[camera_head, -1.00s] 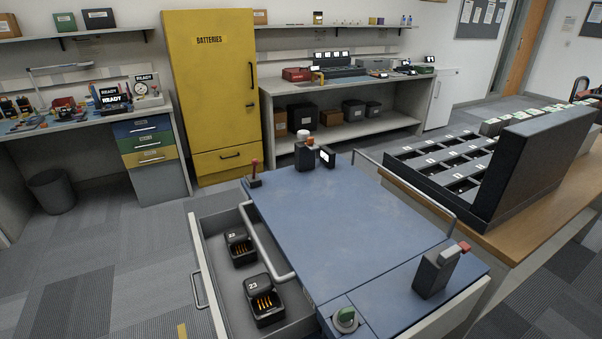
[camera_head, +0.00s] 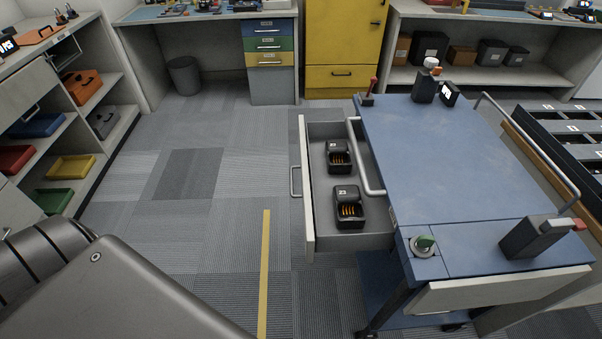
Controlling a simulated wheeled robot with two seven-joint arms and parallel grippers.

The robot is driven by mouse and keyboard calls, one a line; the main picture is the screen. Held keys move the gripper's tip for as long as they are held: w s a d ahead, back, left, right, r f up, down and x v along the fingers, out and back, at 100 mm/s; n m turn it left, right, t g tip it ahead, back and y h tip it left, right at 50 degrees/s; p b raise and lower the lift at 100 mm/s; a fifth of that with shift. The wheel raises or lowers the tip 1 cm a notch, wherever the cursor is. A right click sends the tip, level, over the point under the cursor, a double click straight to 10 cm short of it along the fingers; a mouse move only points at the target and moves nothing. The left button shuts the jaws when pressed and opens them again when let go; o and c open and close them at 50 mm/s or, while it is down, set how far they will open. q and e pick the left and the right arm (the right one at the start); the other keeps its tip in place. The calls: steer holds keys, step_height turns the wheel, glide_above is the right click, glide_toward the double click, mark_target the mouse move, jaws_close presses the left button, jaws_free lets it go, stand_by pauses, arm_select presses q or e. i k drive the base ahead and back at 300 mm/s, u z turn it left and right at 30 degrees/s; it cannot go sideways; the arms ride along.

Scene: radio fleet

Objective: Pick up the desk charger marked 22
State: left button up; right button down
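Two black desk chargers with copper-coloured contacts sit in the open grey drawer (camera_head: 322,222) on the left side of the blue cart. The far charger (camera_head: 338,157) has a small white number too small to read for certain now. The near charger (camera_head: 348,208) has a label that looks like 23. Both chargers stand upright and apart, with empty slots. A grey link of my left arm fills the lower left corner, but its gripper is out of frame. My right gripper is not in view.
The blue cart top (camera_head: 450,150) carries a black device (camera_head: 424,88) at the back, a green knob (camera_head: 424,242) and a grey box (camera_head: 534,238) at the front. A rail (camera_head: 362,158) runs beside the drawer. Open carpet lies left of the drawer, with a yellow floor strip (camera_head: 265,270).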

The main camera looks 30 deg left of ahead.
mark_target(339, 161)
steer(key=k, duration=1.15)
steer(key=u, duration=0.8)
steer(key=i, duration=1.1)
steer(key=z, duration=0.25)
